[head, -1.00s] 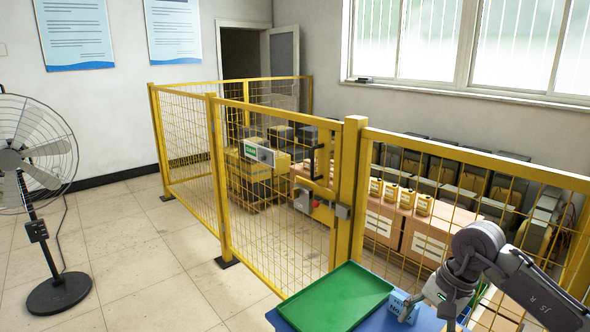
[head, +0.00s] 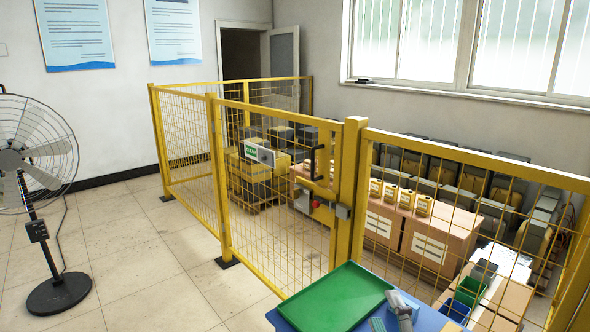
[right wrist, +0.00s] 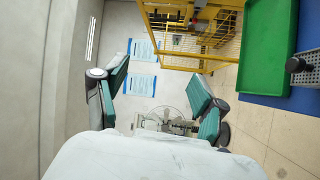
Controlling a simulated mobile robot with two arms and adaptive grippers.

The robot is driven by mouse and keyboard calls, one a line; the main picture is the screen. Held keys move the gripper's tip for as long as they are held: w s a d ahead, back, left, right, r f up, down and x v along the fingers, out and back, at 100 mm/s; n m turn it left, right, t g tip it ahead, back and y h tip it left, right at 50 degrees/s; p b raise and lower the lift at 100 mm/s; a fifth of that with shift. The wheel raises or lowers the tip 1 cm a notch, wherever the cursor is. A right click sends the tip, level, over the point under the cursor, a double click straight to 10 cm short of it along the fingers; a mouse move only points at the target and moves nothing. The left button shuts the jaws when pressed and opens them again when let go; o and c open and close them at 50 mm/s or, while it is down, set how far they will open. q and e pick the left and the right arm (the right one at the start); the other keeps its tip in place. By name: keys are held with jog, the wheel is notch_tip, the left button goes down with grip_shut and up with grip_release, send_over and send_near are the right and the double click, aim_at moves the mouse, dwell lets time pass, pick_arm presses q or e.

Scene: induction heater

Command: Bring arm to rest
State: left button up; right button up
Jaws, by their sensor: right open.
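In the head view, only the fingers of my right gripper (head: 390,314) show, at the bottom edge in front of the blue table. The rest of the right arm is out of this view. The right wrist view, turned on its side, shows the right gripper (right wrist: 160,92) open and empty, its teal-padded fingers wide apart. My left gripper is in neither view.
A yellow mesh fence (head: 275,190) stands beyond the table. Behind it are cardboard boxes (head: 430,245) and yellow canisters (head: 424,205). A fan (head: 35,150) stands on open floor at left. A grey perforated object (right wrist: 308,68) lies near the tray.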

jog(key=s+d+f+m+g+h, duration=0.25)
jog(key=s+f+m+g, duration=0.2)
jog(key=f, duration=0.35)
jog(key=s+d+f+m+g+h, duration=0.1)
jog(key=s+d+f+m+g, duration=0.25)
jog(key=s+f+m, duration=0.3)
jog(key=s+a+f+m+g+y, duration=0.15)
jog(key=s+f+m+g, duration=0.45)
jog(key=s, duration=1)
notch_tip(320, 180, down, 31)
jog(key=n+g+b, duration=0.2)
jog(key=g+b, duration=0.1)
jog(key=s+d+f+g+b, duration=0.1)
jog(key=s+d+f+b, duration=0.1)
jog(key=s+f, duration=1.5)
notch_tip(320, 180, down, 2)
jog(key=shift+d+f+h, duration=0.1)
jog(key=shift+d+h, duration=0.1)
jog(key=shift+h, duration=0.1)
